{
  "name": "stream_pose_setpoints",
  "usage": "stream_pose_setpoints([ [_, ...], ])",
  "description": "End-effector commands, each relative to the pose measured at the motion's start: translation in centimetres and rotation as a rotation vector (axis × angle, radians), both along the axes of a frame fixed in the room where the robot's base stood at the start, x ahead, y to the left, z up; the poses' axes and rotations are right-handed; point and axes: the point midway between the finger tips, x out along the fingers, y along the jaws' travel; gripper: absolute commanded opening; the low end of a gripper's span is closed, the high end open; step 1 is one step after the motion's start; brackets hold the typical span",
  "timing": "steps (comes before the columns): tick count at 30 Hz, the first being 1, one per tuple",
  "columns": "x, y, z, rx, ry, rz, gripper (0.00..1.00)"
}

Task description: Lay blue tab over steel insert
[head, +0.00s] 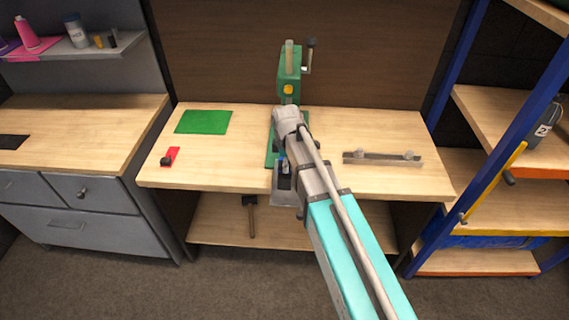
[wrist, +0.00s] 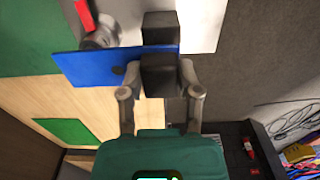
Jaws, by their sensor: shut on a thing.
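In the wrist view a flat blue tab (wrist: 90,68) with a dark round spot is held between the dark finger pads of my gripper (wrist: 160,52). The tab extends left from the pads. A round grey metal piece (wrist: 100,34), possibly the steel insert, sits beside the tab's upper edge and is partly covered by it. I cannot tell whether they touch. In the head view my gripper (head: 285,178) is at the bench's front edge, largely hidden by my arm, with only a sliver of blue showing.
A green press (head: 289,75) stands at the back of the wooden bench (head: 230,172). A green sheet (head: 204,122) and a red clip-like piece (head: 170,156) lie left. A metal bar with two knobs (head: 382,157) lies right. A pale plate (wrist: 203,25) is beside my fingers.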

Motion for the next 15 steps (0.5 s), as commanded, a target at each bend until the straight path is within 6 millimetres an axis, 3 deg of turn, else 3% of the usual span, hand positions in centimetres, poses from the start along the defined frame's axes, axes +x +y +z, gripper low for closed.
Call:
stream_pose_setpoints([
  [6,0.01,-0.04,-1.29,0.000,0.000,-0.001,0.00],
  [15,0.02,-0.07,-1.53,0.000,0.000,-0.001,0.00],
])
